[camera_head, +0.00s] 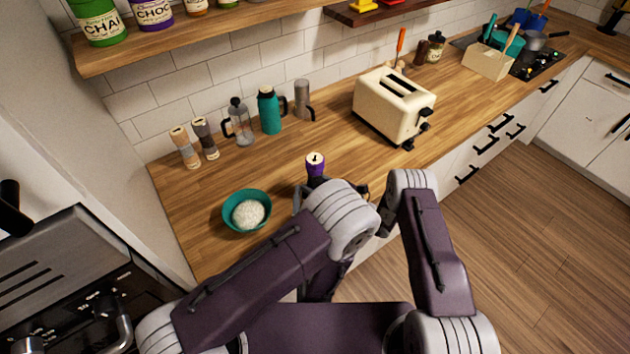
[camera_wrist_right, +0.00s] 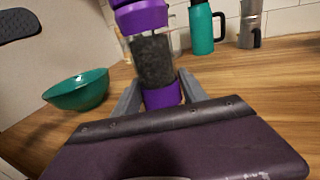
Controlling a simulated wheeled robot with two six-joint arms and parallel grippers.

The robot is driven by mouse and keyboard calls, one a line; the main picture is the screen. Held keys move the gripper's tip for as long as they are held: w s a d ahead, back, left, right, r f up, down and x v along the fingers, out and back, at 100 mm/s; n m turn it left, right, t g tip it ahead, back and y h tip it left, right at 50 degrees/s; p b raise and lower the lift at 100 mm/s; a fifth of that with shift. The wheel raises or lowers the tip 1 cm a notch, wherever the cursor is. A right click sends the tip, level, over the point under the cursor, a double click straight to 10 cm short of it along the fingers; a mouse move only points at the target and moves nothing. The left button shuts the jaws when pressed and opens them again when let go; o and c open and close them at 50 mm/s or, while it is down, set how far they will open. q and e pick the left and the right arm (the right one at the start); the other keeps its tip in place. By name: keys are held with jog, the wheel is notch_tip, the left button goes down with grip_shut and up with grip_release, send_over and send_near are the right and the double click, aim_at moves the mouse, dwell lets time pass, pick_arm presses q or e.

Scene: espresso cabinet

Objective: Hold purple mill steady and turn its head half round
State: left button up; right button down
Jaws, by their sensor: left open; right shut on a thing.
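The purple mill (camera_head: 315,168) stands upright near the counter's front edge. In the right wrist view its purple head (camera_wrist_right: 143,17), its clear body with dark contents and its purple base show. My right gripper (camera_wrist_right: 160,97) is shut on the lower part of the purple mill, one grey finger on each side. In the head view the right gripper is mostly hidden behind the arms. My left gripper (camera_head: 318,192) is open close to the purple mill, largely covered by its own wrist. I cannot tell whether it touches the mill.
A teal bowl of white grains (camera_head: 233,222) sits left of the mill. Two other mills (camera_head: 187,150), a French press (camera_head: 241,125), a teal flask (camera_head: 269,112) and a grey pot (camera_head: 303,101) line the wall. A cream toaster (camera_head: 390,108) stands to the right. The counter behind the purple mill is clear.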

jog(key=c, duration=0.5)
grip_release()
jog(key=v, duration=1.2)
